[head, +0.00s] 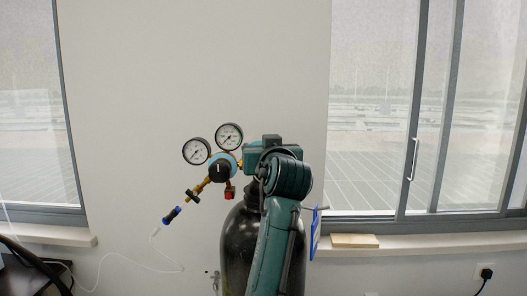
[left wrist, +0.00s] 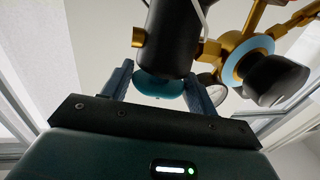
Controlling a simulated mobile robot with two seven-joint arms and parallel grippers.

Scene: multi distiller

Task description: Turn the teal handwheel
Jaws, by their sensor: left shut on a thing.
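The teal handwheel (left wrist: 160,88) shows in the left wrist view as a rounded disc under a black cylindrical body (left wrist: 168,38). My left gripper (left wrist: 158,78) has one finger on each side of the handwheel and is shut on it. In the head view the gripper's teal body (head: 262,156) is at the top of the black gas cylinder (head: 237,240). My arm and gripper hide the handwheel and the fingertips there. My right gripper is in neither view.
A brass regulator (head: 205,184) with two round gauges (head: 229,136) and a black knob (head: 219,171) sits close left of the gripper. A thin white hose (head: 118,257) hangs at the left. A wooden block (head: 354,241) lies on the right windowsill.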

